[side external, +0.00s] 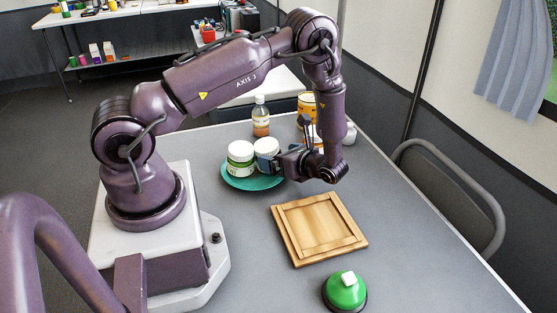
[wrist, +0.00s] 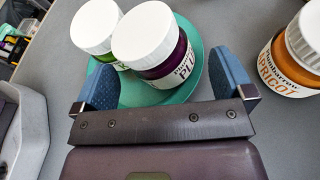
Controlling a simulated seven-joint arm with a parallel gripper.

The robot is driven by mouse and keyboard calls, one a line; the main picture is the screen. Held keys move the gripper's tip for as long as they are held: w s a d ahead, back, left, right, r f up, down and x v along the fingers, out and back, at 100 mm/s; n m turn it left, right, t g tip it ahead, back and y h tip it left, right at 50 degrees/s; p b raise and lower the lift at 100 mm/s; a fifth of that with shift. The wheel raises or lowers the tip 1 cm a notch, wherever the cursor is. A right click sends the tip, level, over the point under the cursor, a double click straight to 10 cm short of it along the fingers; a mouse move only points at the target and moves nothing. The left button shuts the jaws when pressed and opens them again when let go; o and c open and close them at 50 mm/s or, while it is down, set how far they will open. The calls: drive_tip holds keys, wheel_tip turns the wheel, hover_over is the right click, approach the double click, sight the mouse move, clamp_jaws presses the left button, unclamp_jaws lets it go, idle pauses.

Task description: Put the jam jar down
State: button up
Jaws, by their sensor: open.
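A plum jam jar with a white lid and dark purple contents (wrist: 172,68) stands upright on a teal plate (wrist: 203,75). In the side view its lid (side external: 266,146) shows beside my gripper, which hides part of its body. My gripper (side external: 282,148) is open and low at the plate's right edge. In the wrist view the blue fingers of my gripper (wrist: 166,66) are spread on either side of the plum jar. I cannot tell whether they touch it.
An apricot jar (wrist: 290,68) stands on the table right of my gripper. A wooden tray (side external: 282,236) lies empty in front, with a green button (side external: 344,292) nearer the camera.

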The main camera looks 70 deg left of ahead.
drive_tip(key=v, duration=1)
drive_tip(key=shift+w+d+r, duration=0.15)
drive_tip(key=shift+d, duration=0.2)
drive_tip(key=s+d+r+n+t+h, duration=0.3)
drive_tip(key=s+r+n+t+h, duration=0.1)
drive_tip(key=r, duration=0.5)
drive_tip(key=s+d+r+n+t+h, duration=0.3)
drive_tip(key=s+r+n+h, duration=0.1)
drive_tip(key=r, duration=0.5)
drive_tip(key=s+d+r+n+t+h, duration=0.3)
drive_tip(key=s+r+n, duration=0.3)
drive_tip(key=r, duration=0.3)
drive_tip(key=shift+d+r+t+h, duration=0.2)
drive_tip(key=shift+r+t+h, duration=0.1)
drive_tip(key=shift+t+h, duration=0.55)
